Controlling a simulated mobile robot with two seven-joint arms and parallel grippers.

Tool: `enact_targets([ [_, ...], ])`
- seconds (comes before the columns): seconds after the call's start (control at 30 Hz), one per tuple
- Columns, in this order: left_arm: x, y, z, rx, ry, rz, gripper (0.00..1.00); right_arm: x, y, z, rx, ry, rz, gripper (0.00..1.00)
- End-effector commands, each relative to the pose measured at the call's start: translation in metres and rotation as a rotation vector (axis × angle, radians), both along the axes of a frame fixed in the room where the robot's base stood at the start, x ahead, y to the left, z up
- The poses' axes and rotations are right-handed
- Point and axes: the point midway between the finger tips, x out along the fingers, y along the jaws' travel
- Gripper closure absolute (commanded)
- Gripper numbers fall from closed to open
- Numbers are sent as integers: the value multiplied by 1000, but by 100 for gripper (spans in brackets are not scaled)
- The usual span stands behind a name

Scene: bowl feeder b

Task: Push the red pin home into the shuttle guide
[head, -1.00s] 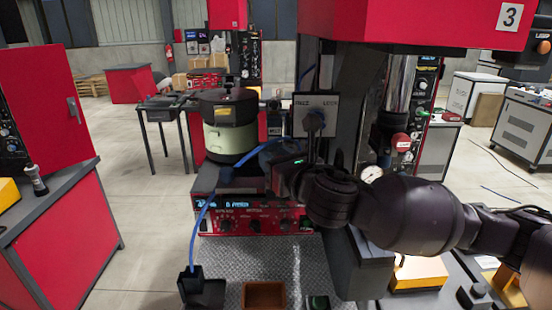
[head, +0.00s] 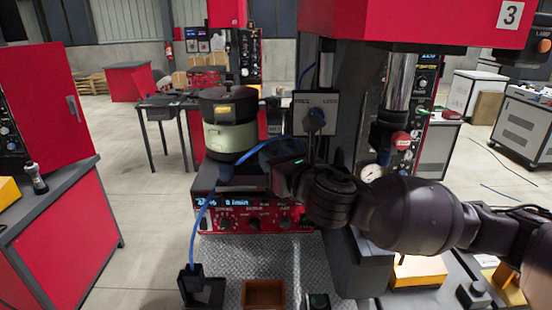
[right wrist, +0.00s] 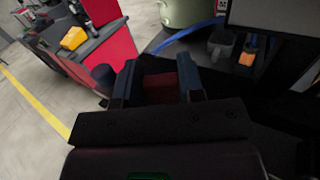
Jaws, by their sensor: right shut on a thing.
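My right gripper (right wrist: 157,78) shows two dark fingers in the right wrist view, closed on a dark red piece (right wrist: 160,90) that appears to be the red pin. The fingers and the bracket hide most of the piece. In the head view my right gripper (head: 278,178) is in front of the bowl feeder, at the right end of its controller, and its fingertips are dark and hard to make out. I cannot pick out the shuttle guide or the pin's tip in either view. My left gripper is not in view.
The pale green bowl feeder (head: 230,138) stands on a red controller (head: 255,216) with a lit display. A blue hose (head: 193,232) curves down to a dark block (head: 192,281). A brown tray (head: 264,293) lies on the metal plate. A black press column rises behind my arm.

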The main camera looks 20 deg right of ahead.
Motion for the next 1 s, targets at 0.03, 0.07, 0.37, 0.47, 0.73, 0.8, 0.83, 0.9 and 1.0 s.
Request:
enact_targets([
  [0.03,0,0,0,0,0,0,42,0,0,0,0,0,0,88],
  [0.07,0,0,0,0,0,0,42,0,0,0,0,0,0,88],
  [0.37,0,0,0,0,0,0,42,0,0,-4,0,1,0,88],
  [0.47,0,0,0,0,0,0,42,0,0,-5,0,1,0,88],
  [0.73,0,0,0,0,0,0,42,0,0,-5,0,2,0,88],
  [0.8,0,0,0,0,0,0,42,0,0,-5,0,2,0,88],
  [0.83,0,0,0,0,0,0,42,0,0,-5,0,2,0,88],
  [0.9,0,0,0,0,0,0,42,0,0,-5,0,2,0,88],
  [1.0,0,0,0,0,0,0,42,0,0,-5,0,2,0,58],
])
